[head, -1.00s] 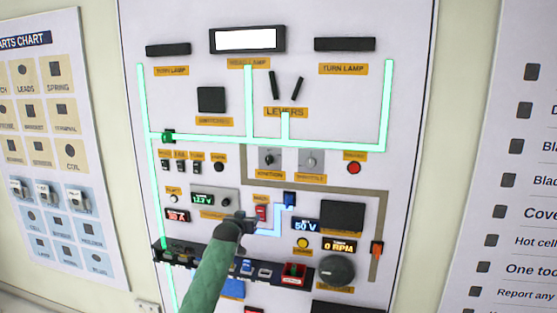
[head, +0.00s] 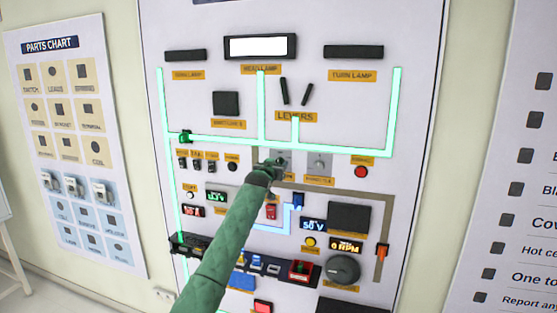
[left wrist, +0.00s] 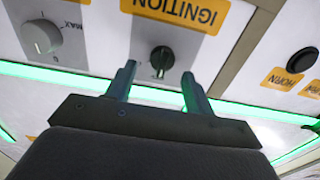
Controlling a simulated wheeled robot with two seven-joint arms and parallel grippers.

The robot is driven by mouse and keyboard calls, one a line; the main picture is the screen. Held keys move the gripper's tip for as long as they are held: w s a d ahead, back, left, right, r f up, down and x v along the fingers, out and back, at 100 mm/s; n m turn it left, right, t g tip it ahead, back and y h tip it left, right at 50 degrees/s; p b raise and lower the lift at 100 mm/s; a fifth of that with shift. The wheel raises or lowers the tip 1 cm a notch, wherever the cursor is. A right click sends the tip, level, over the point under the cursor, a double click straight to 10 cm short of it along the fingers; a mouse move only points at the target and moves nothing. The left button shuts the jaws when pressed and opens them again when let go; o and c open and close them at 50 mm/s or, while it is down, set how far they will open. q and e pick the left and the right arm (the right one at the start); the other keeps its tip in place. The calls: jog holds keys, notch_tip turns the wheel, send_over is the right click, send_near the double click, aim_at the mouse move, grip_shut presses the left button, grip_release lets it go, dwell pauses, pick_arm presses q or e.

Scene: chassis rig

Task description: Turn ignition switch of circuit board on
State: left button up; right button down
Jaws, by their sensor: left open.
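The circuit board (head: 330,100) is a white wall panel with glowing green lines. The ignition switch (left wrist: 162,58) is a dark round knob on a light plate, below its upside-down IGNITION label (left wrist: 178,12) in the left wrist view. My left gripper (left wrist: 157,78) is open, with one finger on each side of the knob in that view and nothing between them that it grips. Whether the fingers reach around the knob or stop short of it, I cannot tell. In the head view my left gripper (head: 272,168) covers much of the ignition area. My right gripper is not in view.
A silver throttle knob (head: 319,163) is right of the ignition, with a red button (head: 361,172) beyond it. Small switches (head: 204,165) sit to the left. Two levers (head: 295,92) are above. A parts chart (head: 75,150) hangs at the left.

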aim_at(279, 162)
pick_arm(q)
jog(key=shift+p+x, duration=0.55)
jog(key=shift+x, duration=0.85)
jog(key=shift+a+f, duration=0.1)
jog(key=c, duration=1)
